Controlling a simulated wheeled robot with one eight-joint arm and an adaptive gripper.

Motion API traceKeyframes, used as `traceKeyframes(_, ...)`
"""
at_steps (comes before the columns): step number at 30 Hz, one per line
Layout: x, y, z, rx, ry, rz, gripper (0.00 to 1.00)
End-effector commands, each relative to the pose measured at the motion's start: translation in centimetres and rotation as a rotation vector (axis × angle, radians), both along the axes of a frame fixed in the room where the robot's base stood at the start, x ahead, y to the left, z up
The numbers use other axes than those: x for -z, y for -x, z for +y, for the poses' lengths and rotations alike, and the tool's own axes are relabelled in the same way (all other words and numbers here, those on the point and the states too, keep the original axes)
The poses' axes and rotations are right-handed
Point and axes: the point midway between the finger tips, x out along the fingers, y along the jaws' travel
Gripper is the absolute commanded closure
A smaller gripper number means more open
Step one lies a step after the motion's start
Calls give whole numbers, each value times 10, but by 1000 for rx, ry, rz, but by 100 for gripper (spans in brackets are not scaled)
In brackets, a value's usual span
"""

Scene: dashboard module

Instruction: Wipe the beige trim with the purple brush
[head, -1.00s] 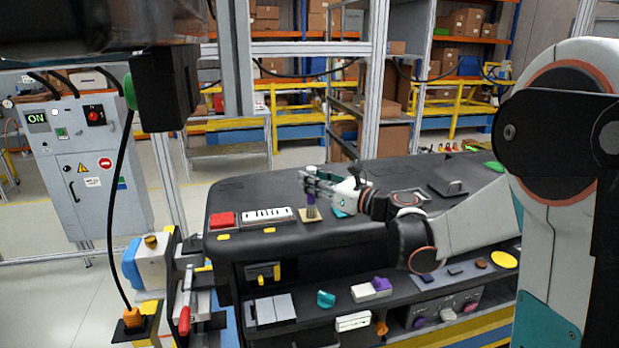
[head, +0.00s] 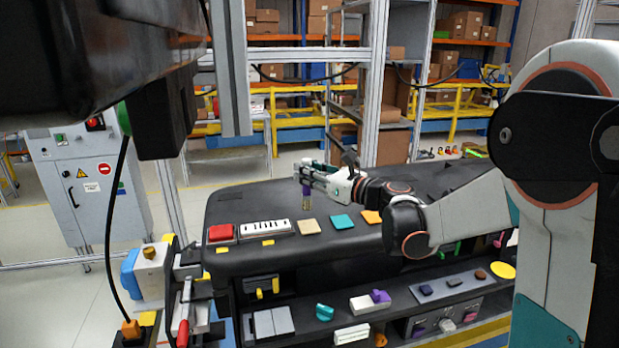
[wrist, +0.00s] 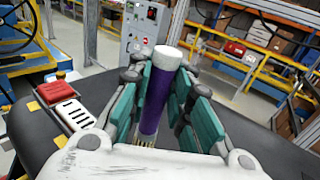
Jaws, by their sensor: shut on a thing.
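My gripper (head: 306,178) is shut on the purple brush (head: 307,191), held upright with its pale bristles down. In the wrist view the brush's purple handle (wrist: 158,98) and light grey cap stand between the teal finger pads. The beige trim (head: 309,227) is a small flat square on the black dashboard top. The brush shows above and behind it in the head view, and the bristle tips look clear of it. The wrist view does not show the beige trim; my gripper's body hides the area below.
A teal square (head: 342,222) and an orange square (head: 372,217) lie right of the trim. A white slotted panel (head: 265,228) and a red block (head: 221,232) lie left. The dashboard top (head: 250,200) behind them is bare. Small controls fill the lower shelf.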

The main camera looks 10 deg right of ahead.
Motion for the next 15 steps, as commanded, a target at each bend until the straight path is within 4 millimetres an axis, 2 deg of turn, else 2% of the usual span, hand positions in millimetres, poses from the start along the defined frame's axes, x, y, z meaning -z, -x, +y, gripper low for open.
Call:
traceKeyframes(9, -31, -6, 5, -1, 0, 0, 100)
traceKeyframes(15, -37, -7, 6, -1, 0, 0, 100)
